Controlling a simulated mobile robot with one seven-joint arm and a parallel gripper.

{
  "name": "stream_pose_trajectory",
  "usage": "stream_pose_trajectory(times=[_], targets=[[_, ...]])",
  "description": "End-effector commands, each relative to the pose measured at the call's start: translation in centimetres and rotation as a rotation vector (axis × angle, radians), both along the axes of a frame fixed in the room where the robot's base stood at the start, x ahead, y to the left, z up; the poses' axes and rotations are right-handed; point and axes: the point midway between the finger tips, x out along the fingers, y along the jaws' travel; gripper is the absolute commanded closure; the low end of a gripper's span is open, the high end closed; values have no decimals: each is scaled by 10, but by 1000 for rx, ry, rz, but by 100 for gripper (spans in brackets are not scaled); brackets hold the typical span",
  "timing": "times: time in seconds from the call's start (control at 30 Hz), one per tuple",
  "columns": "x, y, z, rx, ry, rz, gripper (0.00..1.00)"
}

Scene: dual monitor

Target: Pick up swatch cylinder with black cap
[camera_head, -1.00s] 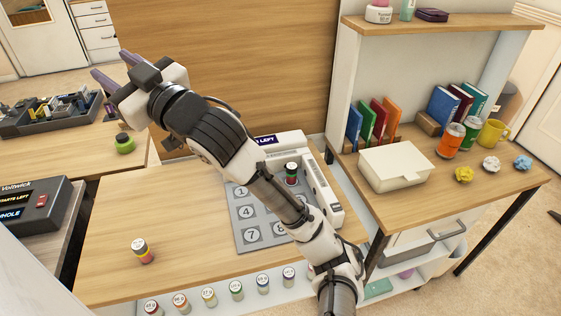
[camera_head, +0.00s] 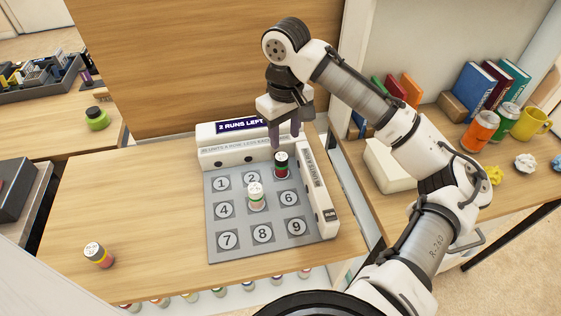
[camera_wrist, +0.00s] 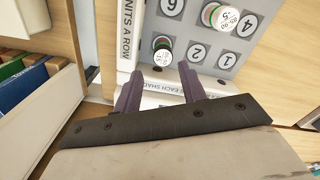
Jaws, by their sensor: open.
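The swatch cylinder with the black cap (camera_head: 281,164), with red and green bands, stands upright on the grey numbered board (camera_head: 223,257), at its far right spot. It also shows in the wrist view (camera_wrist: 162,50), its round label facing the camera, ahead of the fingers. My gripper (camera_head: 285,141) is open and empty, with purple fingers pointing down just above and behind the cylinder. In the wrist view the gripper (camera_wrist: 160,90) has its two fingers spread apart. I see no contact with the cylinder.
A white-topped cylinder (camera_head: 256,196) stands mid-board. White housings (camera_head: 210,157) border the board's back and right. Another cylinder (camera_head: 98,255) stands at the table's left. A white box (camera_head: 388,170) and shelf are to the right. The table's left half is mostly clear.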

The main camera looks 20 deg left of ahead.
Motion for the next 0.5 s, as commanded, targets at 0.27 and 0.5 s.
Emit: stream_pose_trajectory(times=[0.27,0.5], targets=[[0,0,-46,1,-1,1,59],[0,3,-64,3,-2,2,59]])
